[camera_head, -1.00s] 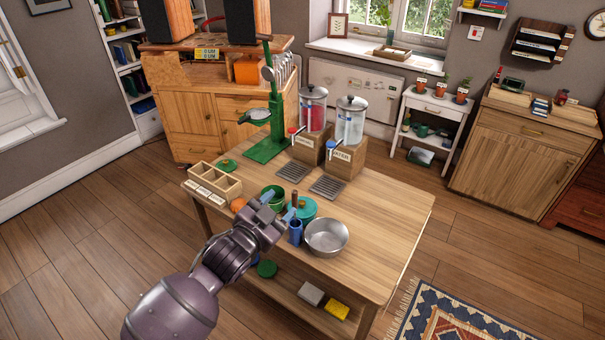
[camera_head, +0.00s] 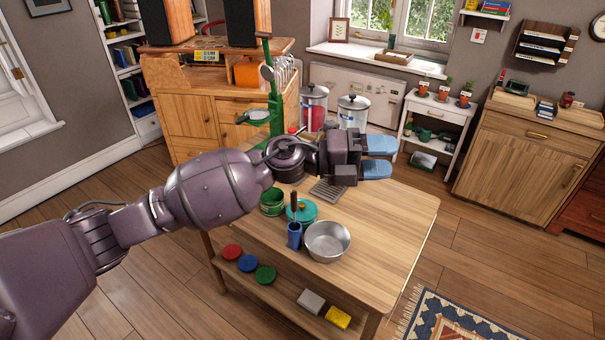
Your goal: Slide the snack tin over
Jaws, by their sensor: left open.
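No tin here is plainly labelled as the snack tin. My left forearm hides the table's left part. My right gripper is not in view.
A steel bowl (camera_head: 327,241) and a blue holder (camera_head: 294,236) stand beside the teal container. Two drink dispensers (camera_head: 353,112) stand behind my gripper, partly hidden. A green press (camera_head: 272,105) is behind my arm. The table's right side is clear.

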